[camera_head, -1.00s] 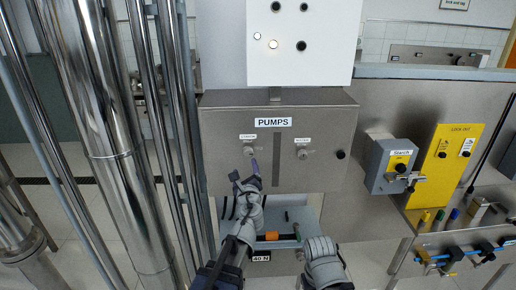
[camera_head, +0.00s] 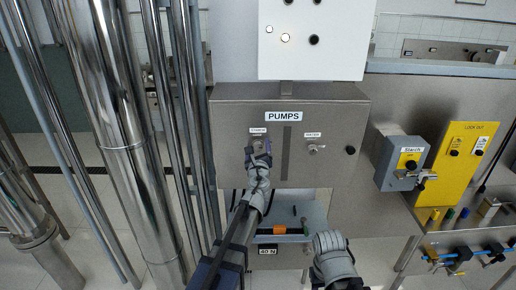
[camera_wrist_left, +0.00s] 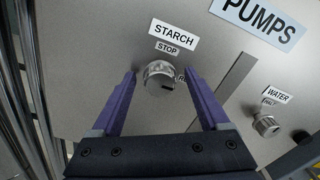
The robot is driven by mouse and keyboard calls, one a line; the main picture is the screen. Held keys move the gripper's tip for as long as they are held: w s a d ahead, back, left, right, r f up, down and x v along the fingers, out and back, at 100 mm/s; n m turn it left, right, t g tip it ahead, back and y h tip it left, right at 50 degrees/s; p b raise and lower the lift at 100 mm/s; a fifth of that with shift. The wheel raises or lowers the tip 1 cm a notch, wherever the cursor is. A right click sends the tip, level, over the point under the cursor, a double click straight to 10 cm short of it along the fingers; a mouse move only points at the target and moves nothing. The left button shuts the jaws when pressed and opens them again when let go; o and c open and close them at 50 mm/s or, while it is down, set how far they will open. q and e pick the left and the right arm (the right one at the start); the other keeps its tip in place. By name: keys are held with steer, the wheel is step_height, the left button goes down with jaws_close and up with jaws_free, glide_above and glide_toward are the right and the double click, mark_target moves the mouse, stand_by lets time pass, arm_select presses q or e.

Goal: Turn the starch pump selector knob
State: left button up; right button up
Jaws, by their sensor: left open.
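The starch selector knob (camera_wrist_left: 158,75) is a round metal knob on the steel PUMPS panel (camera_head: 230,115), under the STARCH and STOP labels. In the left wrist view it sits between the purple fingers of my open left gripper (camera_wrist_left: 158,84), one finger on each side. I cannot tell whether either finger touches it. In the head view my left gripper (camera_head: 259,156) reaches up to the panel's left side and mostly hides the starch knob. My right arm shows at the bottom centre of the head view, but its gripper cannot be made out.
The water knob (camera_head: 313,148) is to the right on the same panel, with a black round button (camera_head: 350,150) beyond it. A grey Starch switch box (camera_head: 402,163) and a yellow lockout board (camera_head: 460,155) stand further right. Vertical pipes (camera_head: 120,110) are close on the left.

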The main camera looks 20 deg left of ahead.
arm_select(q)
steer(key=shift+w, duration=0.1)
jaws_close()
stand_by(0.7)
